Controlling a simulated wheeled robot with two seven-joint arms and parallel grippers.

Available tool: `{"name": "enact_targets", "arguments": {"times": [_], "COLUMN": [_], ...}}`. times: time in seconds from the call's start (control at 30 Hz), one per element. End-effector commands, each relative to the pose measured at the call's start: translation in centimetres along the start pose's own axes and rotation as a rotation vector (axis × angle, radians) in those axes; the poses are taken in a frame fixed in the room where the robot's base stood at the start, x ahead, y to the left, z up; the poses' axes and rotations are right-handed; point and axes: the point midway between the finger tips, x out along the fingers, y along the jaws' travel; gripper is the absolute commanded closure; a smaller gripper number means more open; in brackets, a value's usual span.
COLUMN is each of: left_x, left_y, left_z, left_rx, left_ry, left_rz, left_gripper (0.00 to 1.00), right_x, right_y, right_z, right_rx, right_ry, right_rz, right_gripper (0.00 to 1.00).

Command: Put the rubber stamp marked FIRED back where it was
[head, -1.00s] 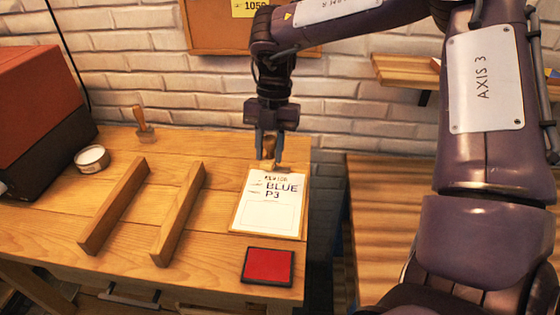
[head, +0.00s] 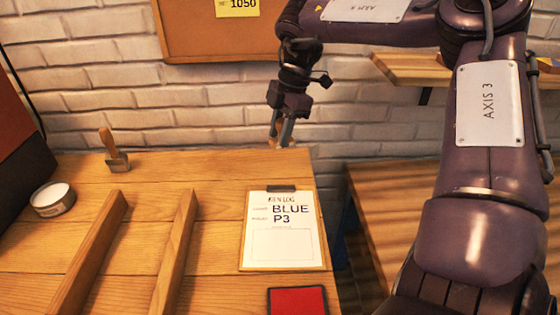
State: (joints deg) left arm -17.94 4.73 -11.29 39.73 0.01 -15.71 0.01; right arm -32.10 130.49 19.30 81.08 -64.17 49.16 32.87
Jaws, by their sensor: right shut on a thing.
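My right gripper (head: 281,138) is shut on a small wooden-handled thing, seemingly a rubber stamp (head: 279,144), at the table's back edge, beyond the clipboard. The fingers hide most of it and no marking can be read; I cannot tell whether it touches the table. Another wooden-handled stamp (head: 115,155) stands on the table at the back left; its marking cannot be read either. The clipboard (head: 283,230) carries a kiln log sheet reading BLUE and P3, with an empty box below. My left gripper is not in view.
Two parallel wooden rails (head: 95,245) and (head: 175,250) lie left of the clipboard. A red ink pad (head: 298,301) is at the front. A round white-topped tin (head: 53,198) sits at the left. Free tabletop (head: 200,170) lies between the standing stamp and my right gripper.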

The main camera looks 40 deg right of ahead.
Motion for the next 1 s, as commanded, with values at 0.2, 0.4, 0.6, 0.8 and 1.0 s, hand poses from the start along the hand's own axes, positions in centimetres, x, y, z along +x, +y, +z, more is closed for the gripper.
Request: {"name": "enact_targets", "arguments": {"times": [0.2,0.4,0.6,0.8,1.0], "left_x": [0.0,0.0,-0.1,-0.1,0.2], "left_y": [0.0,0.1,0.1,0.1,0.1], "left_z": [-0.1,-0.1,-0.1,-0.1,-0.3], "left_rx": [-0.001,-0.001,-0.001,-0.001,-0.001], "left_ry": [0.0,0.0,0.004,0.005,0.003], "left_rz": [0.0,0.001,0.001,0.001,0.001], "left_gripper": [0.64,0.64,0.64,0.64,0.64], "right_x": [3.6,4.9,7.8,8.2,8.4], "right_y": [-0.1,-0.1,-0.2,-0.1,-0.1], "right_z": [1.0,1.3,2.2,2.2,2.3], "right_rx": [-0.001,-0.002,-0.001,-0.004,-0.003], "right_ry": [0.001,0.002,0.0,0.001,0.0], "right_rz": [-0.001,0.0,-0.002,0.002,0.001], "right_gripper": [0.85,0.85,0.85,0.85,0.85]}}
